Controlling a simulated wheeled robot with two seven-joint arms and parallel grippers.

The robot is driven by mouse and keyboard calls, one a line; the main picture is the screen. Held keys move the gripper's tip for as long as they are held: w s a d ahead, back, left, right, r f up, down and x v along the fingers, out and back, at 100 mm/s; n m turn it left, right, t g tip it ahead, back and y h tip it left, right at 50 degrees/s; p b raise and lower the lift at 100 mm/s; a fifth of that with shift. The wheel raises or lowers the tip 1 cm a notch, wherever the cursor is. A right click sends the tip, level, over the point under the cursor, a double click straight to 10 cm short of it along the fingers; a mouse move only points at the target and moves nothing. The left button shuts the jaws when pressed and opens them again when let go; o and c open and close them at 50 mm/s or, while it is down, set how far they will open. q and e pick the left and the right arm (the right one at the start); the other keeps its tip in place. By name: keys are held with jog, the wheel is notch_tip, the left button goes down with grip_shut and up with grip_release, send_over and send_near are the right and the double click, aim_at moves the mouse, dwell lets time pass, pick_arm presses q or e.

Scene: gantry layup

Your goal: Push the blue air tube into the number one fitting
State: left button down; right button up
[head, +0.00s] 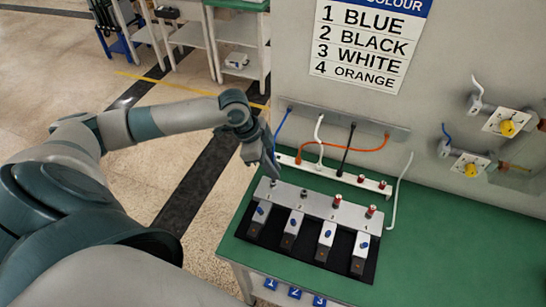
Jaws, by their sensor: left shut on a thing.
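The blue air tube (281,126) hangs from the metal wall bracket (345,118) and runs down to my left gripper (274,171). My left gripper is shut on the blue tube, near its lower end, and the fingers hide that end. The fingertips are just above the left end of the grey valve manifold (322,205). The number one fitting (273,183) is the leftmost on the manifold, dark and right below the fingertips. I cannot tell whether the tube touches it. My right gripper is not in view.
Black (348,148), white (319,138) and orange (365,150) tubes hang close to the right. A white rail (325,172) stands behind the manifold. A colour chart (370,45) hangs above. The green bench (440,240) is clear at right.

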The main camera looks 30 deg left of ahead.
pick_arm(q)
jog(key=shift+f+b, duration=0.3)
jog(key=shift+f, duration=0.55)
jog(key=shift+f, duration=0.45)
jog(key=c, duration=1.6)
grip_release()
jog(key=shift+c, duration=0.2)
jog(key=shift+r, duration=0.1)
jog(key=shift+s+a+r+b, duration=0.1)
jog(key=shift+a+r+b, duration=0.15)
jog(key=shift+r+b, duration=0.2)
jog(key=b+v, duration=0.4)
jog(key=v, duration=1.2)
jog(key=shift+b, duration=0.3)
